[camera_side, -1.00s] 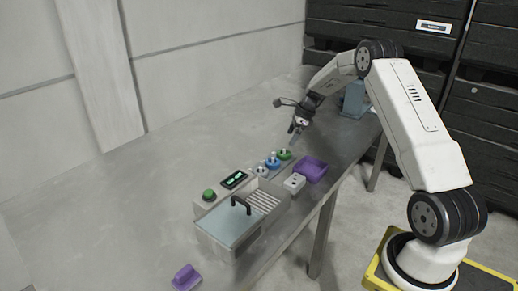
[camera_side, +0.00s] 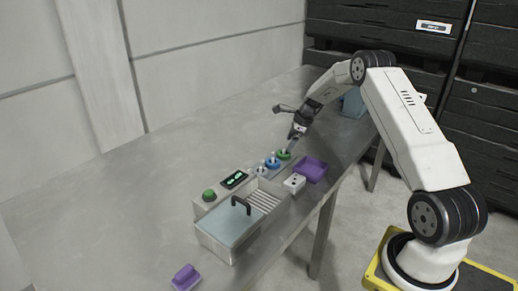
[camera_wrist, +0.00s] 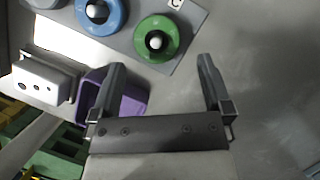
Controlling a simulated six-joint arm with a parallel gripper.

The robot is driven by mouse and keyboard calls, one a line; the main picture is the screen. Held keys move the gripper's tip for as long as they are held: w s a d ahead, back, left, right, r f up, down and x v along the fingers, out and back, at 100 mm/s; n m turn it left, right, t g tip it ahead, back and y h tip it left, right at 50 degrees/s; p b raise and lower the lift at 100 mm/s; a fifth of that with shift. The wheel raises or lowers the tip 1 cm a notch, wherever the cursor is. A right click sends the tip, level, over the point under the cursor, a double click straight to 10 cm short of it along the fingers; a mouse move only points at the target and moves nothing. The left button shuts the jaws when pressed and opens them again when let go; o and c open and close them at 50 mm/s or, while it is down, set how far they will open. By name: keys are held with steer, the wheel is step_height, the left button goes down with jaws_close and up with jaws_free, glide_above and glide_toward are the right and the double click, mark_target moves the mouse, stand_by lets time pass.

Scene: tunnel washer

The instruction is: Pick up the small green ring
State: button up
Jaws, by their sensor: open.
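The green ring (camera_wrist: 171,28) sits around a white-topped peg on a grey board, at the board's end, in the wrist view. In the side view the green ring (camera_side: 284,155) is at the far end of the row, beside a blue ring (camera_side: 272,163). My gripper (camera_wrist: 161,75) is open and empty, with its two dark fingers apart and the ring just beyond and between their tips. In the side view my gripper (camera_side: 294,139) is close above the green ring, tilted down toward it.
A purple tray (camera_side: 312,170) and a white block with holes (camera_side: 294,183) lie near the board. The washer with a clear lid (camera_side: 228,225) and a green button (camera_side: 209,195) stands nearer the camera. A purple piece (camera_side: 186,278) lies at the front. The table's left side is clear.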

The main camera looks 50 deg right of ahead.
mark_target(285, 151)
steer(key=shift+x, duration=2.4)
steer(key=shift+s+a, duration=0.1)
steer(key=shift+a, duration=0.05)
steer(key=c, duration=1.1)
steer(key=shift+r, duration=0.15)
steer(key=shift+r, duration=0.7)
steer(key=s+a+r, duration=0.2)
steer(key=s+r, duration=0.1)
steer(key=s, duration=0.1)
steer(key=s+a+r, duration=0.2)
steer(key=s+r, duration=0.2)
steer(key=s+a+r, duration=0.2)
steer(key=s+r, duration=0.2)
steer(key=shift+s+a+r, duration=0.2)
steer(key=shift+s, duration=0.05)
steer(key=shift+a, duration=0.15)
